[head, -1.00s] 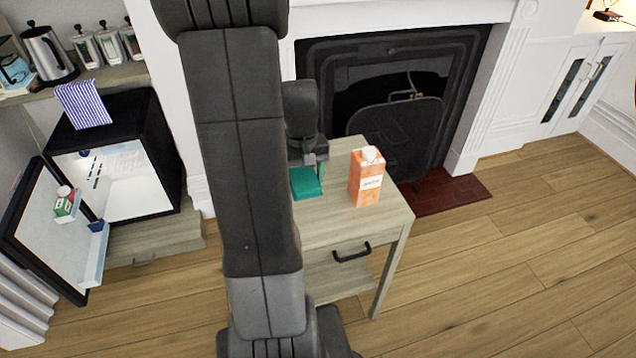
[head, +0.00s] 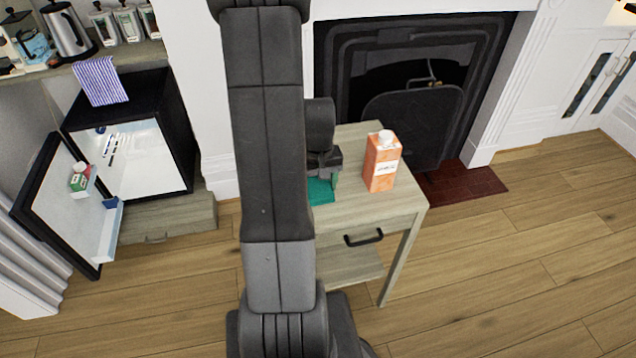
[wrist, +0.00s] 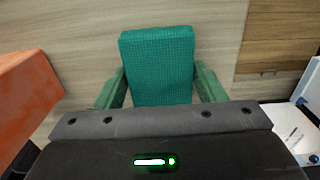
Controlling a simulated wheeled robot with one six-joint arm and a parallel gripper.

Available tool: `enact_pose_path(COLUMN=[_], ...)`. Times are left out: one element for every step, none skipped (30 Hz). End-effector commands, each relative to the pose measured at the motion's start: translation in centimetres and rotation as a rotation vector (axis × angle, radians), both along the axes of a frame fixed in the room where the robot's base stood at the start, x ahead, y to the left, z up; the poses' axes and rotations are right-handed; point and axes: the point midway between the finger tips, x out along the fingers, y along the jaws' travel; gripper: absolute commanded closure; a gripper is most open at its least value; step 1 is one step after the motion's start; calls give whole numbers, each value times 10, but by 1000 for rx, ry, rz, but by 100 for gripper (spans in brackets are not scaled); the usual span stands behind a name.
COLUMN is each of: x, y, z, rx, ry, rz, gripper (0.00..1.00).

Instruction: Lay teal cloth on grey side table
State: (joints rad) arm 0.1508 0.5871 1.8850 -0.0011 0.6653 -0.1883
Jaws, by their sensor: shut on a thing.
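The teal cloth (head: 321,191) is a small folded pad with a woven texture. It shows whole between my fingers in the wrist view (wrist: 158,65). My gripper (head: 325,172) is shut on it, one finger at each side. The cloth is over the top of the grey side table (head: 375,211), a grey-wood table with a drawer and black handle. The wrist view also shows the wooden top (wrist: 90,30). I cannot tell whether the cloth touches the tabletop. My arm hides the table's left part in the head view.
An orange carton (head: 382,163) stands on the table, right of my gripper; it is at the left in the wrist view (wrist: 25,95). A fireplace (head: 415,120) is behind. A small open fridge (head: 130,150) with a striped cloth (head: 101,82) on top stands left. Floor is clear at right.

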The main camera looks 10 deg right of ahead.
Motion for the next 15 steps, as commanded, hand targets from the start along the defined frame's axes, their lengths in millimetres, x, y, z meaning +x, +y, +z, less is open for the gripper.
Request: enact_pose_path(x=[0,0,0,0,0,0,0,0,0,0,0,0,0,0,0], y=[0,0,0,0,0,0,0,0,0,0,0,0,0,0,0], z=[-1,0,-1,-1,-1,-1,0,0,0,0,0,0,1,3,6], rx=[0,0,0,0,0,0,0,0,0,0,0,0,0,0,0], ry=[0,0,0,0,0,0,0,0,0,0,0,0,0,0,0], rz=[0,0,0,0,0,0,0,0,0,0,0,0,0,0,0], gripper=[31,25,17,15,15,15,15,15,15,15,15,15,15,15,15])
